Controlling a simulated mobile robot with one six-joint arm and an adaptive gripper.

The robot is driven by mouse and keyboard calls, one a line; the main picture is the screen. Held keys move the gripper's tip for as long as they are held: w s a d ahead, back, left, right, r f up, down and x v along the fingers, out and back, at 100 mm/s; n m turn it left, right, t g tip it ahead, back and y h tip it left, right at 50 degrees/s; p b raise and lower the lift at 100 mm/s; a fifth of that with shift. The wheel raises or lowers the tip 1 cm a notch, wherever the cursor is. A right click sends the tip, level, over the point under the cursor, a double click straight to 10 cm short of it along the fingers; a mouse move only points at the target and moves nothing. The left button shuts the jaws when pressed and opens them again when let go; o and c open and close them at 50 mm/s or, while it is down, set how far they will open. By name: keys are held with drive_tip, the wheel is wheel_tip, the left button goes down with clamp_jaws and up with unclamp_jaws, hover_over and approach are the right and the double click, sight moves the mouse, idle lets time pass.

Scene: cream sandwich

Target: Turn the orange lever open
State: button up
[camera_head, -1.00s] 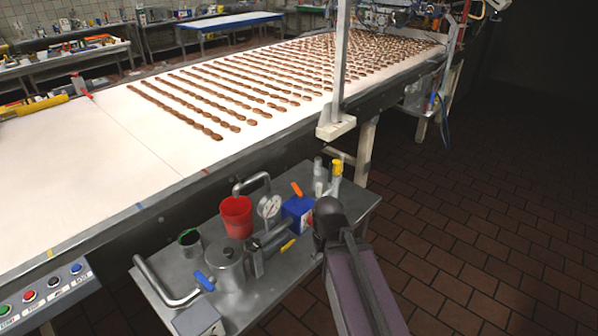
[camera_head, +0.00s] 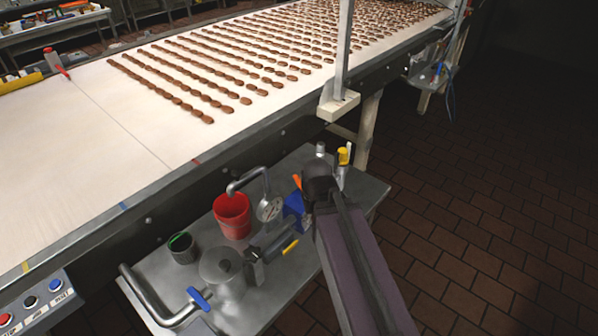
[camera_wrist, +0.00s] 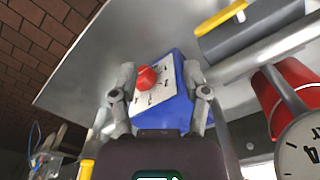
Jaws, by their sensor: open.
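The orange lever (camera_head: 297,181) shows in the head view as a small orange piece at the top of a blue box (camera_head: 293,205), just left of my dark wrist. In the wrist view the blue box (camera_wrist: 176,114) has a pale panel with a round red knob (camera_wrist: 147,78); I cannot tell whether this knob is part of the orange lever. My gripper (camera_wrist: 161,80) is open, its fingers on either side of the box and knob. Contact is unclear. In the head view my arm hides the fingers and part of the box.
A metal bench (camera_head: 359,193) carries a red cup (camera_head: 232,214), a gauge (camera_head: 268,209), a lidded metal pot (camera_head: 221,266), a blue-handled pipe (camera_head: 199,298) and a yellow-handled valve (camera_head: 290,247). A yellow-topped bottle (camera_head: 343,160) stands behind my wrist. The conveyor (camera_head: 110,130) runs behind the bench.

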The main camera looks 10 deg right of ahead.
drive_tip(key=shift+a+r, duration=0.1)
drive_tip(key=shift+a, duration=0.1)
wheel_tip(320, 180, up, 16)
drive_tip(key=n+p, duration=0.2)
drive_tip(key=p, duration=1.4)
hover_over(297, 179)
drive_tip(key=shift+w, duration=0.15)
drive_tip(key=shift+f, duration=0.2)
wheel_tip(297, 179, down, 13)
drive_tip(key=b, duration=1.3)
drive_tip(key=shift+f+b, duration=0.2)
drive_tip(key=shift+b, duration=0.1)
clamp_jaws()
